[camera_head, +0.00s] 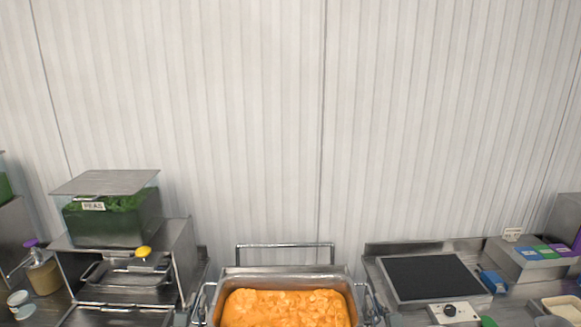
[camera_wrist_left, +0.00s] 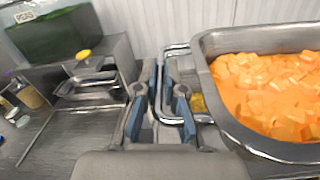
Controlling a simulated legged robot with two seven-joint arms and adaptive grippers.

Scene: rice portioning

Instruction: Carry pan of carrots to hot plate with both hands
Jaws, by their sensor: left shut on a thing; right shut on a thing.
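A deep steel pan (camera_head: 230,272) full of orange carrot pieces (camera_head: 285,308) is at the bottom centre of the head view, seemingly level. Its near part is cut off by the frame. My left gripper (camera_wrist_left: 160,98) is shut on the pan's left wire handle (camera_wrist_left: 172,52), with blue-grey fingers on either side. My right gripper (camera_head: 372,308) is at the pan's right handle, shut on it, and only a small part of it shows. The hot plate (camera_head: 430,277), with a flat black top and a front knob, is on the counter right of the pan.
A steel stand (camera_head: 185,250) with a covered peas container (camera_head: 112,215) is on the left. A wire frame (camera_head: 285,245) rises behind the pan. A blue object (camera_head: 493,281) and a box with coloured labels (camera_head: 530,262) stand right of the hot plate. The hot plate's top is clear.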

